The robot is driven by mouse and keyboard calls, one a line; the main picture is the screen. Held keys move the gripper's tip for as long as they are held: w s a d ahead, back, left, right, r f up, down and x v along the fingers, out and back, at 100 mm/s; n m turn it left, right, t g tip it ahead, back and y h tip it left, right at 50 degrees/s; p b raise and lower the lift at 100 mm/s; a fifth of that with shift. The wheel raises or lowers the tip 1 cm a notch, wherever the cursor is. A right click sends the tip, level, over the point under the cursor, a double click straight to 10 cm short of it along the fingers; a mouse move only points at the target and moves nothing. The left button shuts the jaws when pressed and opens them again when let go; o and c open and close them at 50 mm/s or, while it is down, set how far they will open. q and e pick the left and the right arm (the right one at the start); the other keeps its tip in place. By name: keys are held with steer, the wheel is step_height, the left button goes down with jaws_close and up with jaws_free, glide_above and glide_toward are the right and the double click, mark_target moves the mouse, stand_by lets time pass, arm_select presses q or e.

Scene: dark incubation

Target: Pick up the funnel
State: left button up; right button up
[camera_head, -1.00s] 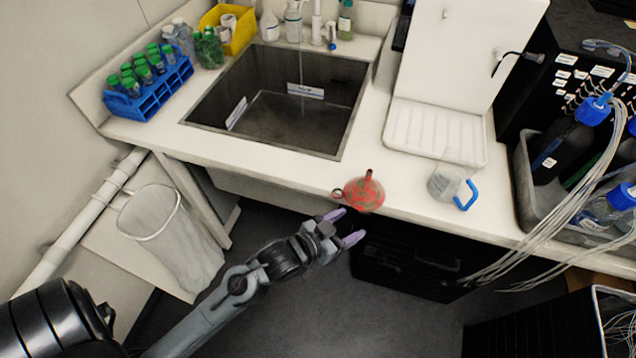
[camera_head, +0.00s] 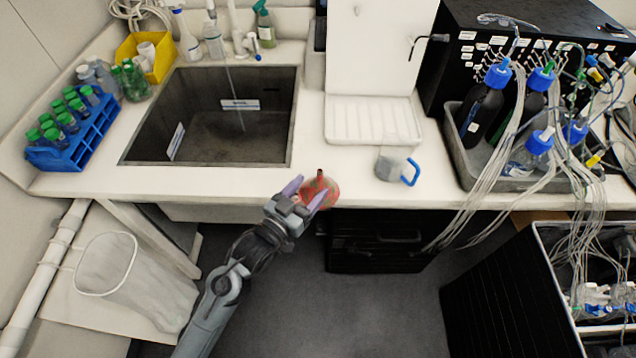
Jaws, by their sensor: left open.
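The red funnel (camera_head: 322,192) lies at the front edge of the white counter, right of the sink, with its dark spout pointing up. My left gripper (camera_head: 305,191) reaches up from below the counter edge. Its two purple-tipped fingers are apart. One fingertip is at the funnel's left and the other overlaps the funnel's body in the picture. I cannot tell whether they touch it. My right gripper is not in view.
The sink (camera_head: 215,120) lies left of the funnel. A clear jug with a blue handle (camera_head: 394,165) stands to the right, below a white drying rack (camera_head: 372,120). A blue tube rack (camera_head: 75,140) is at the left. A waste bin (camera_head: 130,280) stands below.

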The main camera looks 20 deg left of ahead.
mark_target(318, 180)
arm_select(q)
steer(key=shift+p+x, duration=0.55)
steer(key=shift+x, duration=2.95)
steer(key=shift+f, duration=0.1)
steer(key=c, duration=1.1)
